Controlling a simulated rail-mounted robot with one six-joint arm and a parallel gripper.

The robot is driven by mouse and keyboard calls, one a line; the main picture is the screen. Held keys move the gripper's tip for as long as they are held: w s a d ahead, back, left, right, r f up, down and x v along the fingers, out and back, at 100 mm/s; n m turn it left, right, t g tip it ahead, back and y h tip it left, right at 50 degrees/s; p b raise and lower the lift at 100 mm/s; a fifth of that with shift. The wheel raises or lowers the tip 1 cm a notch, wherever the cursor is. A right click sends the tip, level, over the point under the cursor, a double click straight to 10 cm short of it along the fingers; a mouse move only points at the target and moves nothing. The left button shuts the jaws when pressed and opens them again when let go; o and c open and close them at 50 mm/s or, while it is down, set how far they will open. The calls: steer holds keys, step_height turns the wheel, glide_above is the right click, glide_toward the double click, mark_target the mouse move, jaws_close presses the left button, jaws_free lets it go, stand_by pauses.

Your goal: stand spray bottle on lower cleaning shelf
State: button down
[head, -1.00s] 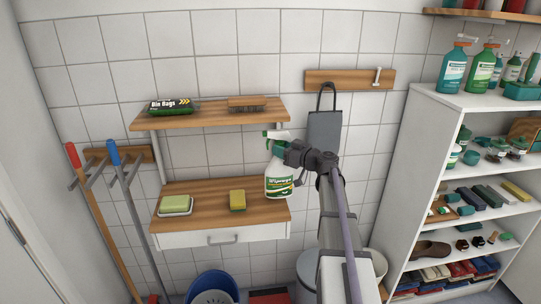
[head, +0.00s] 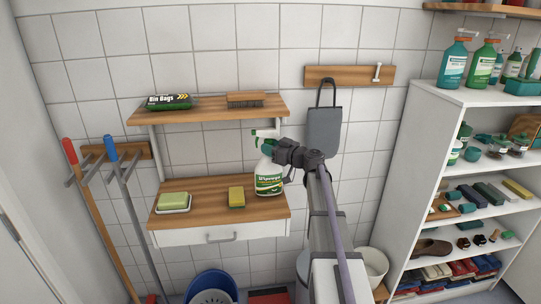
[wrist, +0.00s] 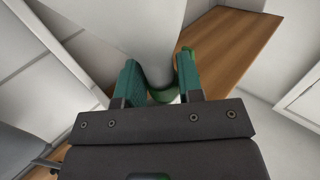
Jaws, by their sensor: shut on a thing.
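The spray bottle (head: 269,181) is white with a green trigger head and a green label. My gripper (head: 272,149) is shut on it just below the head and holds it upright. In the wrist view the white bottle (wrist: 150,32) fills the gap between the two green fingers. The lower cleaning shelf (head: 208,203) has a wooden top over a white drawer. The bottle's base shows over the right end of this shelf; I cannot tell whether it touches the wood.
A soap dish with a green bar (head: 174,203) and a yellow sponge (head: 236,196) sit left of the bottle. The upper shelf (head: 210,112) holds bin bags (head: 169,102) and a brush (head: 245,99). A dustpan (head: 323,130) hangs to the right.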

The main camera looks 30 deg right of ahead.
steer(key=shift+f+b, duration=0.3)
steer(key=shift+f, duration=0.35)
steer(key=shift+r, duration=0.15)
